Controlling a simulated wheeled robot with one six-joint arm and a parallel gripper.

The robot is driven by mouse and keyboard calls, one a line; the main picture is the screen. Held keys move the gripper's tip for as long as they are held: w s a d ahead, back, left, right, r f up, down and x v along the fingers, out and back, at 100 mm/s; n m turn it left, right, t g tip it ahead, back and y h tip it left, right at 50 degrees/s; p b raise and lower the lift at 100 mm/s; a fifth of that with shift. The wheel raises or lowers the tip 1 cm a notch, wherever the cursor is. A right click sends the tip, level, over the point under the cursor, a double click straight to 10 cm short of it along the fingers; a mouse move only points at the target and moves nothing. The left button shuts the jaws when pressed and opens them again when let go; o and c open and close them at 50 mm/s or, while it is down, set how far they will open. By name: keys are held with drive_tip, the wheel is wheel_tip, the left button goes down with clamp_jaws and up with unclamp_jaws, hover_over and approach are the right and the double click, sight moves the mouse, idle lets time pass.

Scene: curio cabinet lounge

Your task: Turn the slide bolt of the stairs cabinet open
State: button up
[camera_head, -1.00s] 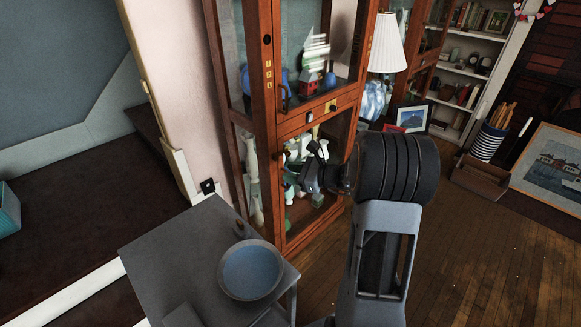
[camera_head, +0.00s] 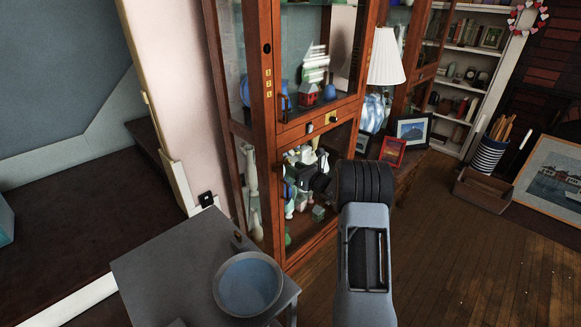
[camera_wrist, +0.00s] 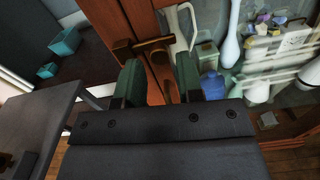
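The wooden, glass-fronted cabinet (camera_head: 266,150) stands in the middle of the head view, its lower glass door behind my arm. In the wrist view a brown metal fitting (camera_wrist: 153,44) with a crossbar and a stem sits on the wooden door frame; I cannot tell for certain that it is the slide bolt. My gripper (camera_wrist: 160,66) is open, with one green-padded finger on each side of the fitting's stem. Contact cannot be made out. In the head view my arm mostly hides the gripper.
A grey table (camera_head: 180,265) with a blue bowl (camera_head: 248,284) stands close at the front left. White and green vases (camera_wrist: 229,50) stand behind the glass. A lamp (camera_head: 386,58) and picture frames (camera_head: 413,130) are at right.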

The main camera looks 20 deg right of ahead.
drive_tip(key=shift+x, duration=1.45)
clamp_jaws()
